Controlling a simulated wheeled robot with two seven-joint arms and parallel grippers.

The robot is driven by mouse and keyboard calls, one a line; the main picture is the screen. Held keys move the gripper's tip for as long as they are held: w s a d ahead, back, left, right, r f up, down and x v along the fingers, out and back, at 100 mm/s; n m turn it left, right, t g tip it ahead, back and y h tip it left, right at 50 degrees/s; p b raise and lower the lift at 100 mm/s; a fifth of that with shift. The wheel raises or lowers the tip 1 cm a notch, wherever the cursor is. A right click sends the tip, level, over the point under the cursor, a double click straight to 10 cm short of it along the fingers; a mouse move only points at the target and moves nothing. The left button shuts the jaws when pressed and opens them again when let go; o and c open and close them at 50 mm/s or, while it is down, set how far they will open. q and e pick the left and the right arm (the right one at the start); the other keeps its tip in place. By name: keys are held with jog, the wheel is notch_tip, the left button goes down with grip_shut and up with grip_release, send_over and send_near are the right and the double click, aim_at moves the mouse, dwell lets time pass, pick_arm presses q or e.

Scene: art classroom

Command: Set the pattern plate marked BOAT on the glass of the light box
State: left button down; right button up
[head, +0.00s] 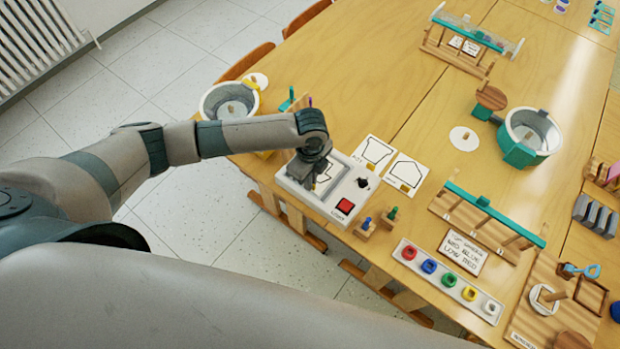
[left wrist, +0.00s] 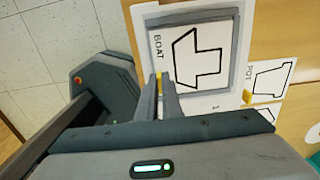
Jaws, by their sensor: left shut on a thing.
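The pattern plate marked BOAT (left wrist: 215,84) is white with a black boat outline. It shows over the top of the light box in the left wrist view, within a grey border. The light box (head: 347,214) is a pale box with a red button and a black knob, at the table's near edge. My left gripper (left wrist: 160,82) is shut on the plate's yellow tab, at the plate's left side. In the head view the left gripper (head: 316,165) hides part of the plate. I cannot tell whether the plate touches the glass. My right gripper is not in view.
Two other white plates, one (head: 375,151) behind and one marked POT (left wrist: 272,72), lie right of the light box. Small wooden blocks with pegs (head: 365,230) stand at its front right. A pot (head: 228,101) stands to the left.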

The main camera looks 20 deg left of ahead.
pick_arm(q)
jog(key=shift+f, duration=0.2)
dwell(0.5)
jog(key=c, duration=1.9)
grip_release()
jog(key=shift+o, duration=0.2)
jog(key=shift+r, duration=0.45)
notch_tip(320, 180, up, 17)
jog(key=b, duration=0.4)
jog(key=shift+f, duration=0.2)
jog(key=shift+f, duration=0.1)
